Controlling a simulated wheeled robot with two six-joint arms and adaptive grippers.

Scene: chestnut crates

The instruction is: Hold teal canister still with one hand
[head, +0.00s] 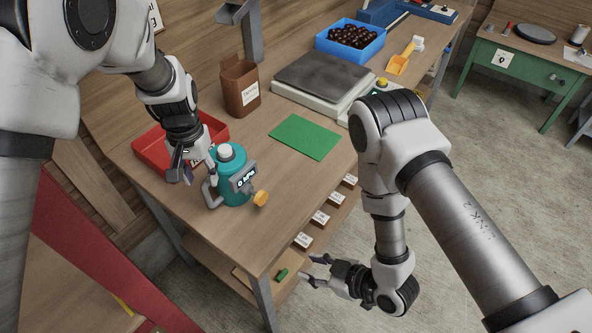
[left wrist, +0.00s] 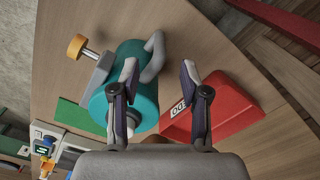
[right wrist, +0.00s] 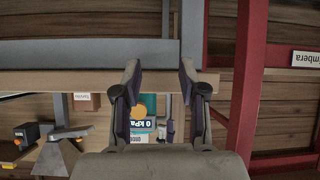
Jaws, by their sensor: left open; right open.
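The teal canister (head: 228,190) stands upright on the wooden table, with a grey cap, a grey side handle, a display reading 0 kPa and a yellow-orange knob. It also shows in the left wrist view (left wrist: 134,75). My left gripper (head: 192,178) is open beside the canister, on its handle side. In the left wrist view the handle (left wrist: 154,58) shows between the open fingers (left wrist: 158,72); contact cannot be told. My right gripper (head: 312,272) is open and empty off the table's front edge. In the right wrist view the canister's display (right wrist: 143,125) shows beyond the fingers.
A red tray (head: 150,152) lies right behind the left gripper. A green mat (head: 305,137), a scale (head: 318,85), a brown container (head: 240,88) and a blue crate (head: 345,52) of chestnuts stand farther along. Bare table lies between canister and mat.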

